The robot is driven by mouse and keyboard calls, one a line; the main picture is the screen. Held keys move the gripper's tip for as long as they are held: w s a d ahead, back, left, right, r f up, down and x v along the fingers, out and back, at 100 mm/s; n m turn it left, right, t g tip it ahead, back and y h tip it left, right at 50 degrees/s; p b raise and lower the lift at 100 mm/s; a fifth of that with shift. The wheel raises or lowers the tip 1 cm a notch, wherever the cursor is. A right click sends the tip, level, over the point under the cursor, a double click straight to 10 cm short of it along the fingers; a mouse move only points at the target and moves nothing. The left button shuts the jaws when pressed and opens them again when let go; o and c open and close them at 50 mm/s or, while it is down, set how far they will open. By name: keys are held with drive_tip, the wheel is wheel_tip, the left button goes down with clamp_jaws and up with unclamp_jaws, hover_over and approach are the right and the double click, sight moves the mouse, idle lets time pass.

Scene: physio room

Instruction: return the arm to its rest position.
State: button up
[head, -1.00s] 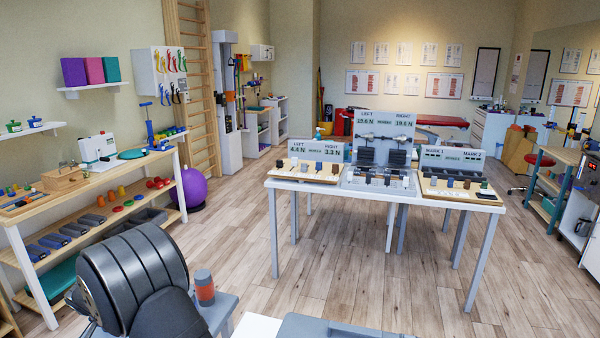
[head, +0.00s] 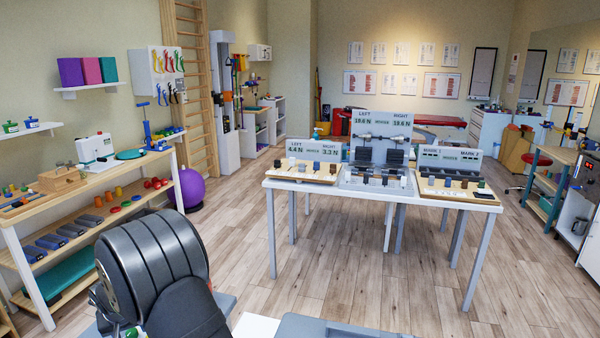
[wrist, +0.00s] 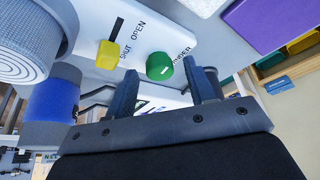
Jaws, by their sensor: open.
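My gripper (wrist: 161,78) shows in the wrist view, with two dark fingers apart and nothing held between them. Behind the fingers is a pale panel (wrist: 185,45) with a green round knob (wrist: 159,66), a yellow slider knob (wrist: 108,54) and the words "SHUT" and "OPEN". Whether the fingers touch the panel I cannot tell; they look apart from it. In the head view my dark arm (head: 155,265) stands at the lower left, and its gripper end is not visible there.
A white table (head: 330,192) with test stands is ahead in the head view. A wooden shelf unit (head: 135,172) with weights and pegs is on the left, with a purple ball (head: 188,188) beside it. The wooden floor (head: 345,270) between is clear. A blue cylinder (wrist: 53,95) is left of the fingers.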

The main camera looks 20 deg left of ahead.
drive_tip(key=shift+w+d+n+g+y, duration=0.15)
drive_tip(key=shift+n+g+y, duration=0.35)
drive_tip(key=shift+n, duration=1.1)
